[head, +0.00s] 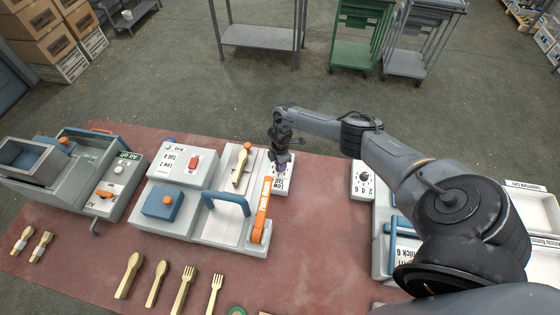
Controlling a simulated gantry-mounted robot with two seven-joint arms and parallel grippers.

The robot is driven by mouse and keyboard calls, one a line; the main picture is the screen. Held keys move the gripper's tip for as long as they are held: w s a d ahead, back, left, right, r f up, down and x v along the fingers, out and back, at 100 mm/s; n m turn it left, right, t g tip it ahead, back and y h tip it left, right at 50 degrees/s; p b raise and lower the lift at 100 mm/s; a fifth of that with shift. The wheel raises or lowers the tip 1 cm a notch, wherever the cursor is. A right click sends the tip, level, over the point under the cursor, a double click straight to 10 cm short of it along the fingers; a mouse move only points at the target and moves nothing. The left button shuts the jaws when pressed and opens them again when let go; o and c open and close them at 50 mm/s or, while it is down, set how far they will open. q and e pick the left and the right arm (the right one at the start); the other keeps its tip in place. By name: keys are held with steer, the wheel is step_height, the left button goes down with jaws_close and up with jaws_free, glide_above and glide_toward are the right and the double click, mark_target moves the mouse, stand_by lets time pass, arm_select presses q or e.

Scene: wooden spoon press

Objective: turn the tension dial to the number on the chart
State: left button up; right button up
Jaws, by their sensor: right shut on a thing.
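My right gripper (281,157) points down at the small white panel (282,186) at the right back end of the middle press. It is shut on the tension dial there, and the gripper hides the dial and its pointer. Part of the panel's dark lettering shows below the fingers. The middle press (210,241) has a blue handle (228,203) and an orange lever (262,208). A wooden spoon (241,165) lies on its light bed. Small printed labels (177,160) show on its left unit; I cannot tell which is the chart. My left gripper is not in view.
Another white box with a black knob (364,177) stands to the right, beside another machine under my right arm. A grey machine (70,178) stands at the left. Wooden spoons and forks (156,284) lie along the front of the red mat (75,268).

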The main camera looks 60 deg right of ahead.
steer(key=m+p, duration=0.2)
steer(key=m, duration=0.3)
steer(key=shift+r, duration=0.1)
steer(key=shift+m+p, duration=0.55)
steer(key=shift+m, duration=0.95)
steer(key=o, duration=1)
steer(key=shift+o, duration=0.2)
